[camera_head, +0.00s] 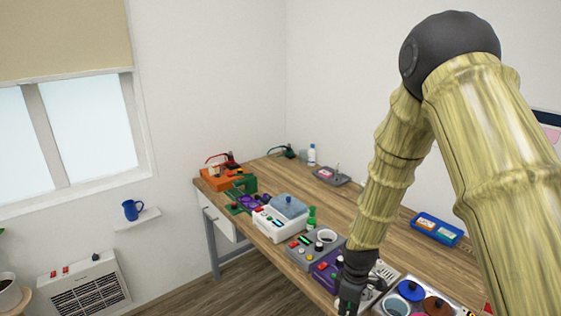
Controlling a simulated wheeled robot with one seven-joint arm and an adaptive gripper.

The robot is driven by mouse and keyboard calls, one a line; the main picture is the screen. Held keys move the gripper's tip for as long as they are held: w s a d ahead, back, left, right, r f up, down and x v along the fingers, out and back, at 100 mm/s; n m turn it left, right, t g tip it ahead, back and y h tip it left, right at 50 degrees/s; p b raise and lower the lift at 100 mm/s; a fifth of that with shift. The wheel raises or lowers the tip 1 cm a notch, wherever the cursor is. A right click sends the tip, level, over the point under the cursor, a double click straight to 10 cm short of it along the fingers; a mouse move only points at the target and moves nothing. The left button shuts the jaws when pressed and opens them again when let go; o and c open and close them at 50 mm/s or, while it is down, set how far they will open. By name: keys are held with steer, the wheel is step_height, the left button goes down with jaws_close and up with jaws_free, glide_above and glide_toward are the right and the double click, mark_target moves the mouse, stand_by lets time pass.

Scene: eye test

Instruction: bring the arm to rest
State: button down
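My arm comes in from the right, bends at a dark round elbow and hangs down over the workbench (285,185). My gripper (347,298) is a small dark shape at the lower end of the arm, over or beside the bench's front edge near a purple device (326,272). Its fingers are too small and dark to tell whether they are open or shut, or whether it touches anything. The arm hides part of the bench top behind it.
A white box with a blue-grey lid (289,207), an orange device (214,180), a green bottle (311,217) and a grey device (303,254) line the front of the bench. A blue tray (437,229) lies to the right of the forearm. Bare wood shows along the back.

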steer(key=s+d+f+m+b, duration=0.1)
steer(key=s+f+m+b, duration=0.2)
steer(key=s+f, duration=0.6)
steer(key=s+f+m+b, duration=0.3)
steer(key=s+f, duration=0.4)
steer(key=f, duration=0.5)
steer(key=s+d+f+m+b, duration=0.1)
steer(key=s+f+m+b, duration=0.2)
steer(key=s, duration=0.6)
steer(key=s+d+f+m+b, duration=0.1)
steer(key=s+f+m+b, duration=0.2)
steer(key=s+f, duration=0.4)
steer(key=shift+s+d+f+m, duration=0.2)
steer(key=shift+s+m, duration=0.2)
steer(key=shift+s, duration=0.55)
stand_by(3.3)
